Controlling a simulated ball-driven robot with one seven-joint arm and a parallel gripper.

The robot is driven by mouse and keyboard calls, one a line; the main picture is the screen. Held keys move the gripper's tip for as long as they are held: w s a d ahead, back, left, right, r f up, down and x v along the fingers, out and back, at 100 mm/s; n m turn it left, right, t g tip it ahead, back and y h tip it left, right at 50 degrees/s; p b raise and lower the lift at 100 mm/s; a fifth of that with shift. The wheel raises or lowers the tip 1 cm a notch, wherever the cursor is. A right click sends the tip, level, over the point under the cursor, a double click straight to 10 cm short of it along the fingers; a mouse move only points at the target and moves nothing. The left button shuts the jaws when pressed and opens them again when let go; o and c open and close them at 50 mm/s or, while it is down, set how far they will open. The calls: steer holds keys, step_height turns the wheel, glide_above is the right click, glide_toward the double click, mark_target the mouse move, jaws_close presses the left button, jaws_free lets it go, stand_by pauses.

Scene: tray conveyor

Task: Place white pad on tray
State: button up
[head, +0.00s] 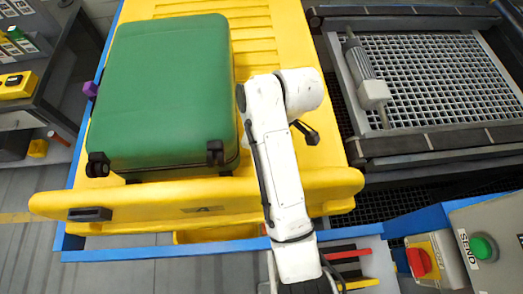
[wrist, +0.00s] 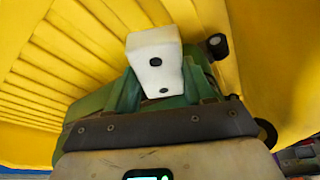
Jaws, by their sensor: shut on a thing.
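A white block with dark round dots shows in the wrist view; I take it as the white pad (wrist: 154,64). My gripper (wrist: 157,88) is shut on it, with the jaws at its sides. My white arm reaches over the tray's right part, right of the suitcase. In the head view the arm hides the pad and most of the gripper.
A large green suitcase (head: 165,90) with black wheels covers the tray's left part, close to my arm. To the right is a dark mesh conveyor (head: 440,75) with a grey-white tool (head: 369,82) lying on it. A control box with a green button (head: 483,248) stands at lower right.

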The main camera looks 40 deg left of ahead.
step_height(320, 180, down, 10)
steer(key=shift+r+p, duration=0.1)
steer(key=shift+p, duration=0.25)
steer(key=shift+f, duration=0.2)
steer(key=o, duration=1.1)
steer(key=shift+c, duration=0.2)
steer(key=shift+r, duration=0.1)
steer(key=b+v, duration=0.1)
steer(key=v, duration=1.1)
